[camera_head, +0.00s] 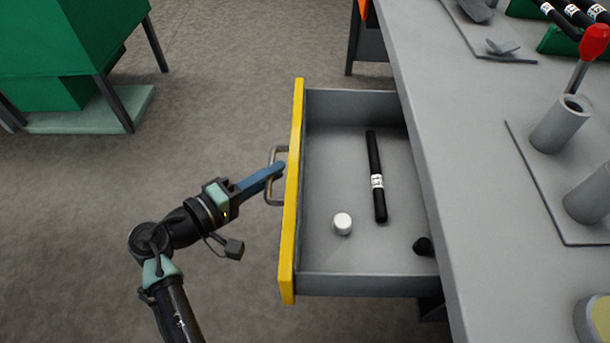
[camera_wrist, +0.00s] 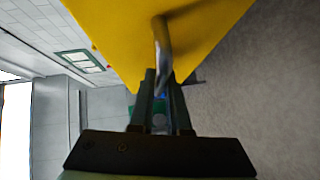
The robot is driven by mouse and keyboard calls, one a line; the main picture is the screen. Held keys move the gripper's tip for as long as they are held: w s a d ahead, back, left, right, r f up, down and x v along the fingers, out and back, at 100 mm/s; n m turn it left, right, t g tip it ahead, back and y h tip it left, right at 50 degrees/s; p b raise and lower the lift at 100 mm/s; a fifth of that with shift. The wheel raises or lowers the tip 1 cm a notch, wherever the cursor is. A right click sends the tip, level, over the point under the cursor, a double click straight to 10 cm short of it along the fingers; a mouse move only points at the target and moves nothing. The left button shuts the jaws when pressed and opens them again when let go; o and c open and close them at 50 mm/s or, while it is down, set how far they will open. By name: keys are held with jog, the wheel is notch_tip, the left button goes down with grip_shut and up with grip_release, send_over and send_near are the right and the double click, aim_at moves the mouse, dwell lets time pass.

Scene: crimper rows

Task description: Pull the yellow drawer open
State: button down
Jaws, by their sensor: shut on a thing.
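The yellow drawer (camera_head: 292,200) stands pulled out from under the grey workbench, its grey inside open to view in the head view. Its yellow front also fills the top of the wrist view (camera_wrist: 130,35). A metal bow handle (camera_head: 270,190) is on the front; it shows in the wrist view (camera_wrist: 162,45) running down to between the fingers. My gripper (camera_head: 278,172) is shut on the handle, reaching it from the left. The exact contact at the fingertips is partly hidden.
Inside the drawer lie a black rod with a white label (camera_head: 376,180), a white cap (camera_head: 343,223) and a black piece (camera_head: 423,246). The grey workbench (camera_head: 440,180) is to the right. A green cabinet (camera_head: 75,35) stands back left. Floor left of the drawer is clear.

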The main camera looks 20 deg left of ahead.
jog(key=shift+s+a, duration=0.3)
jog(key=shift+a, duration=0.5)
jog(key=shift+s+a, duration=0.25)
jog(key=shift+a, duration=0.55)
jog(key=c, duration=0.9)
grip_release()
jog(key=p+v, duration=0.2)
jog(key=v, duration=1.1)
jog(key=shift+r, duration=0.1)
jog(key=shift+w, duration=0.1)
